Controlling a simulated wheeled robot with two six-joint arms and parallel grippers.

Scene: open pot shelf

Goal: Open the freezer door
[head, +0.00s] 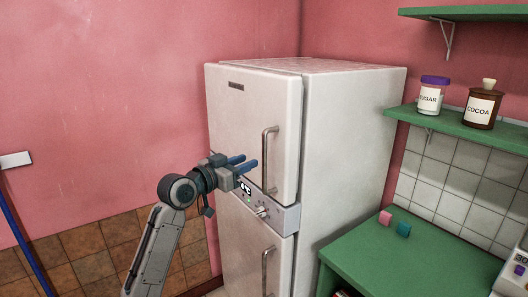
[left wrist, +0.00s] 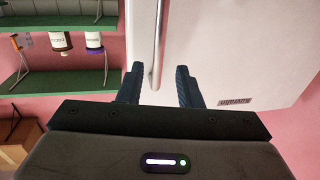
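The white fridge-freezer stands in the corner. Its upper door (head: 248,115) looks closed and has a vertical metal handle (head: 268,160) near its right edge. The lower door (head: 240,255) has its own handle (head: 266,270). My left gripper (head: 248,166) is in front of the upper door, just left of the lower part of its handle. In the left wrist view, the left gripper (left wrist: 160,84) is open, and the handle (left wrist: 157,45) reaches down between its two blue fingers without visible contact. My right gripper is not in view.
A control panel (head: 258,208) lies between the two doors. A green counter (head: 400,265) with small pink and teal blocks stands at the right. Green shelves hold a sugar jar (head: 432,97) and a cocoa jar (head: 481,108). The space left of the fridge is free.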

